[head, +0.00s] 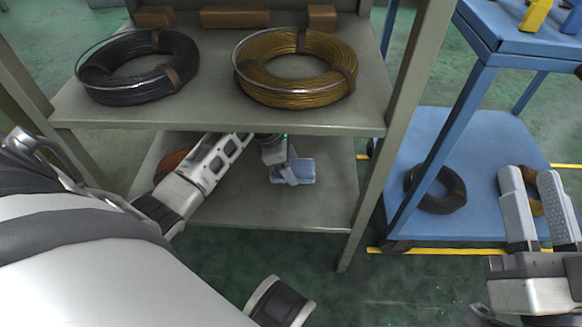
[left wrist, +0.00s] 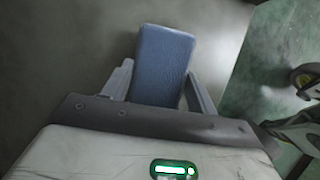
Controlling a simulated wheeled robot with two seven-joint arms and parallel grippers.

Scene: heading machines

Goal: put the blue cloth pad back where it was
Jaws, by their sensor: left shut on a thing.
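The blue cloth pad (head: 302,170) is at the lower shelf of the grey rack, towards its right side. My left gripper (head: 287,170) reaches in under the upper shelf and is shut on the pad. In the left wrist view the pad (left wrist: 163,62) sits between the two fingers of the left gripper (left wrist: 160,80), with its far part sticking out beyond them. I cannot tell whether the pad touches the shelf. My right gripper (head: 530,178) is at the far right, open and empty, in front of the blue cart.
The upper shelf (head: 220,118) holds a dark wire coil (head: 130,85), a brass-coloured coil (head: 290,92) and brown blocks (head: 235,17). The lower shelf (head: 330,200) has a reddish coil (head: 172,163) at left, partly behind my arm. A blue cart (head: 465,140) stands right, holding coils.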

